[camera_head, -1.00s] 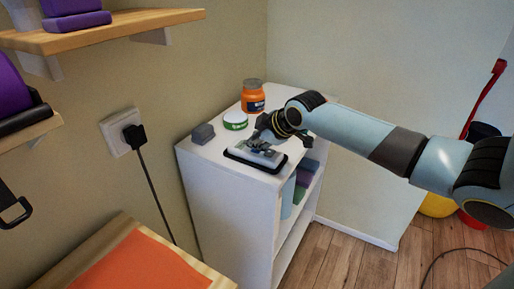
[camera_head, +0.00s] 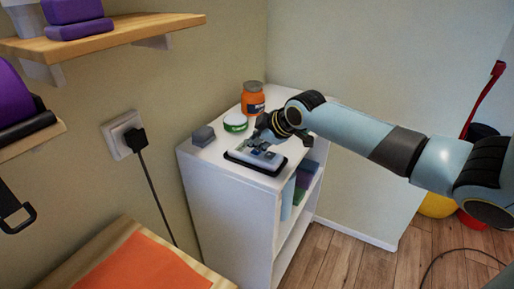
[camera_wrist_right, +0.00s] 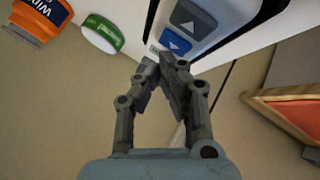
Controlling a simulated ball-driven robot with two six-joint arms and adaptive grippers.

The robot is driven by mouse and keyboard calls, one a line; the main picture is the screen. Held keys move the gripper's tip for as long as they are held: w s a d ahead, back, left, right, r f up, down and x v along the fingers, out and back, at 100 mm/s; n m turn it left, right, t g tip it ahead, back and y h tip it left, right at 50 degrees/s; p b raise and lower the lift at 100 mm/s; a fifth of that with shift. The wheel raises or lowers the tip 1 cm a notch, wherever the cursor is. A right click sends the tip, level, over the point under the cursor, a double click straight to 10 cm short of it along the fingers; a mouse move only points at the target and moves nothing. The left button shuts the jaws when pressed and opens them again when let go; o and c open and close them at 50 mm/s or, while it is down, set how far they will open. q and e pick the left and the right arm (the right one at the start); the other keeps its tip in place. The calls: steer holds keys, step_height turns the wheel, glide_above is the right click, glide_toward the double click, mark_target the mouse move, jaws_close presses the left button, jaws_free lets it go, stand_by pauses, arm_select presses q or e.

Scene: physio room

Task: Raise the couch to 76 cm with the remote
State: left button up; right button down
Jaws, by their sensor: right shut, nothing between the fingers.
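The remote (camera_head: 258,156) lies in a black tray on top of the white cabinet. In the right wrist view, the remote (camera_wrist_right: 205,28) shows a grey up-arrow button (camera_wrist_right: 193,18) and a blue down-arrow button (camera_wrist_right: 175,41). My right gripper (camera_head: 262,141) is over the remote in the head view, partly hiding it. In the right wrist view its fingertips (camera_wrist_right: 166,62) are together and empty, close to the blue button; I cannot tell whether they touch the remote. My left gripper is not in view. I cannot identify the couch or read any height.
An orange jar (camera_head: 252,98), a green-and-white tub (camera_head: 235,122) and a grey block (camera_head: 203,136) stand on the white cabinet (camera_head: 228,215) behind and left of the remote. A plugged wall socket (camera_head: 124,134) and shelves are at left. A wood-edged orange surface (camera_head: 150,265) is in front.

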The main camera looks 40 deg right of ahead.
mark_target(255, 151)
steer(key=shift+r, duration=0.3)
step_height(255, 151, up, 5)
steer(key=p, duration=0.5)
steer(key=shift+r, duration=0.1)
stand_by(0.9)
